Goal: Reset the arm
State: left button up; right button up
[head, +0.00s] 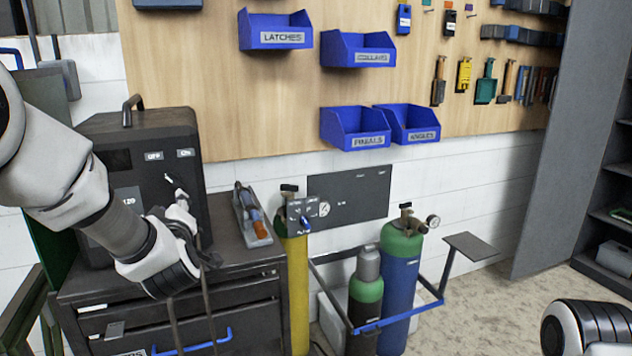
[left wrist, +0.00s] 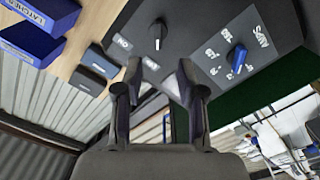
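My left arm comes in from the left in the head view. Its gripper (head: 184,208) is in front of the dark machine (head: 125,130) with a top handle and OFF and ON labels. In the left wrist view the gripper (left wrist: 158,82) has its two fingers apart with nothing between them. Beyond the fingertips is the machine's dark panel, with a black switch (left wrist: 157,36) and a blue knob (left wrist: 237,57) by an AMPS label. A white and black part of my right arm shows at the lower right of the head view; its gripper is out of frame.
The machine stands on a dark drawer cabinet (head: 200,290) beside a torch in a holder (head: 250,213). Gas cylinders (head: 399,285) stand on a blue-framed cart to the right. Blue bins (head: 275,32) hang on the wooden wall board. Open floor lies right of the cart.

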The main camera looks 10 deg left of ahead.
pick_arm(q)
jog(key=s+d+f+m+g+h, duration=0.2)
jog(key=s+f, duration=0.1)
jog(key=f, duration=0.9)
jog(key=s+d+f+m+g+h, duration=0.15)
jog(key=s+f, duration=0.25)
jog(key=f, duration=0.9)
jog(key=s+d+f+m+g+h, duration=0.1)
jog(key=s+f+m+g+h, duration=0.15)
jog(key=f, duration=0.95)
jog(key=s+d+f+m+g+h, duration=0.1)
jog(key=s+d+f+m+g, duration=0.1)
jog(key=s, duration=0.7)
jog(key=s+d+f+m+g+h, duration=0.1)
jog(key=s+d+f+m+g, duration=0.2)
jog(key=s+f, duration=0.3)
jog(key=s+d+f+m+g+h, duration=0.1)
jog(key=s+d+f+m+g, duration=0.2)
jog(key=s, duration=0.9)
jog(key=shift+d+f+g+h+p, duration=0.35)
jog(key=shift+d+f+g+h, duration=0.1)
jog(key=shift+f+g, duration=0.25)
